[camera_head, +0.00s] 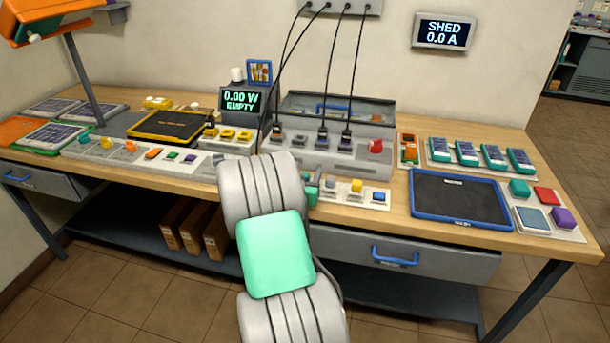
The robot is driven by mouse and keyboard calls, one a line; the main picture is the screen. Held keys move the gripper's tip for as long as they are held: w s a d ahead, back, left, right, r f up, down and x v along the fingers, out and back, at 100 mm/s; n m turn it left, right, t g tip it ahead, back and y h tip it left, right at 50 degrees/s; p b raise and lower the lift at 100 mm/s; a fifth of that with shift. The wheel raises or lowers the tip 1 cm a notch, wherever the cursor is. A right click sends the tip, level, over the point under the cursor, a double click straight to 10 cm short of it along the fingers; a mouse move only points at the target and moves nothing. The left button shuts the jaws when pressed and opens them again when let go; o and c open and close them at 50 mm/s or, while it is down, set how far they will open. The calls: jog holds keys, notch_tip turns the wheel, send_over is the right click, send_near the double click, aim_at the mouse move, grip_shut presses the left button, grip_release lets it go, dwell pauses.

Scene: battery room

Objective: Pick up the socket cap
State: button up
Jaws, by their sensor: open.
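A pale strip (343,198) lies on the workbench just right of my arm. It bears small cap-like pieces, among them a yellow one (356,186) and a blue one (379,196). I cannot tell which piece is the socket cap. My arm, with a mint-green panel, rises through the middle of the view and hides part of the bench. My gripper (315,184) seems to show only as a small dark and teal part at the strip's left end, mostly hidden behind my arm. It is open, and I see nothing held. Its exact distance from the pieces is unclear.
Behind the strip stands a grey socket unit (350,160) with black cables hanging into it and a red knob (376,146). A blue-edged dark tray (460,198) lies to the right. A long row of coloured parts (140,150) lies left. An orange lamp (45,22) overhangs the left.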

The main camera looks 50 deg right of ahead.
jog(key=shift+d, duration=0.2)
jog(key=shift+w+a, duration=0.1)
grip_shut()
dwell(0.4)
